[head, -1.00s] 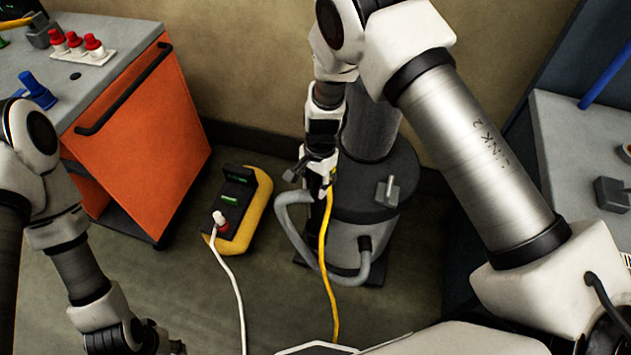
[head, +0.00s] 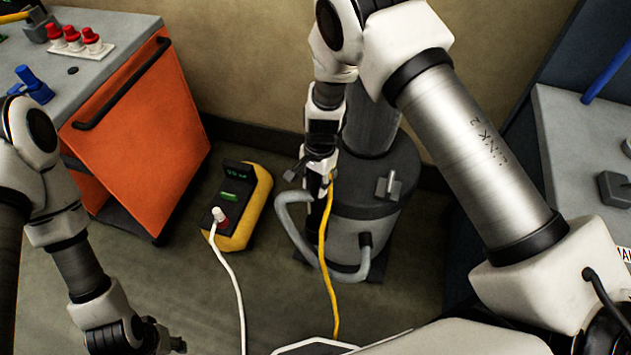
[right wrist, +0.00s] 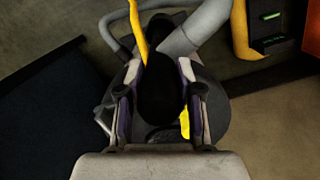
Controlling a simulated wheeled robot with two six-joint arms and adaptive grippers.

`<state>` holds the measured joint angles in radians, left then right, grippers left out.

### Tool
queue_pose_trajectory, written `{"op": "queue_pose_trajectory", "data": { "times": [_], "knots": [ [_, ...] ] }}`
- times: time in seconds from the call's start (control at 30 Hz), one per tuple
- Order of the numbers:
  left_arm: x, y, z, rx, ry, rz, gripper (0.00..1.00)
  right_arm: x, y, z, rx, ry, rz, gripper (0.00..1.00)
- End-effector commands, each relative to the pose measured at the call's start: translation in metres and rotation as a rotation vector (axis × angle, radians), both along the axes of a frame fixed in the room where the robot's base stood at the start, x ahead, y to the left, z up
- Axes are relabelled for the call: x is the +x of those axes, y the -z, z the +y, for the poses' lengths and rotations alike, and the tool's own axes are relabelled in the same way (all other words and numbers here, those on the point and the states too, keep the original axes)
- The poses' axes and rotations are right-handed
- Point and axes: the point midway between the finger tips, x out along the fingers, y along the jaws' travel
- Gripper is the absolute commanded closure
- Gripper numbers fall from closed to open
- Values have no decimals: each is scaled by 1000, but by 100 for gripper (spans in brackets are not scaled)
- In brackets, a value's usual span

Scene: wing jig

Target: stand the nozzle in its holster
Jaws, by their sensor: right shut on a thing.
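My right gripper (head: 318,177) is shut on a dark rounded thing, which appears to be the nozzle (right wrist: 162,90). It sits between both fingers in the right wrist view. A yellow hose (head: 323,235) runs down from this grip to the floor. The gripper is in front of a dark grey canister (head: 370,220) with a grey hose looped at its side. I cannot make out the holster; the arm and gripper cover part of the canister. My left gripper (head: 172,338) is low at the left, apart from these things, and its jaw opening is unclear.
A yellow and black box (head: 248,212) with a white plugged-in cord stands on the floor left of the canister. An orange cabinet (head: 145,140) is at the left, and a grey bench (head: 575,150) at the right. Floor between box and cabinet is clear.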

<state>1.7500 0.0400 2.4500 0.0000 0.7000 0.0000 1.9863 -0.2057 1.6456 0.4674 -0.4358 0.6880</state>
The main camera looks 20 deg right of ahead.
Motion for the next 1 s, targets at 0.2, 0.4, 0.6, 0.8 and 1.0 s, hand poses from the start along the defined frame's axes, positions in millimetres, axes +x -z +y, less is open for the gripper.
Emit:
{"op": "queue_pose_trajectory", "data": {
  "times": [0.2,0.4,0.6,0.8,1.0],
  "knots": [
    [0,5,0,0,0,0,59,1,7,0,0,0,-2,100],
    [0,8,0,0,0,0,59,1,13,0,0,0,-1,100],
    [0,12,0,0,0,0,59,1,20,0,0,0,-1,100],
    [0,15,0,0,0,0,59,0,24,0,0,0,-1,61],
    [0,14,0,0,0,0,59,0,24,0,1,0,-1,35]
  ]
}}
